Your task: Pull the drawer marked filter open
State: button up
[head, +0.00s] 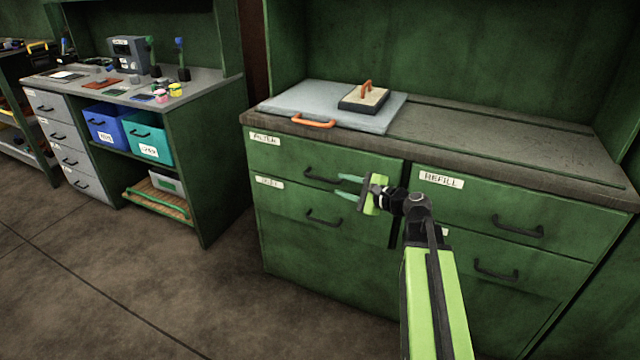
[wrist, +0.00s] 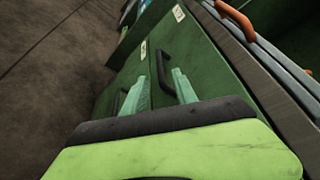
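The filter drawer (head: 290,160) is the green top-left drawer of the cabinet, shut flush, with a white label (head: 265,138) at its upper left. Its dark bar handle (head: 325,177) also shows in the wrist view (wrist: 163,68). My gripper (head: 343,186) is in front of this drawer at the handle's right end. Its two teal fingers are apart. In the wrist view the gripper (wrist: 160,88) has the near end of the handle between its fingertips, closer to the right finger. I cannot tell whether either finger touches it.
Below is another drawer with a handle (head: 324,218); to the right is the refill drawer (head: 480,205). On the countertop (head: 480,145) lie a grey board (head: 290,99) with an orange handle and a small block (head: 363,98). The floor (head: 180,290) in front is clear.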

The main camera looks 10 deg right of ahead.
aim_at(326, 180)
jog(key=b+x, duration=0.1)
jog(key=x, duration=0.9)
jog(key=shift+b, duration=0.35)
jog(key=shift+c, duration=0.4)
grip_shut()
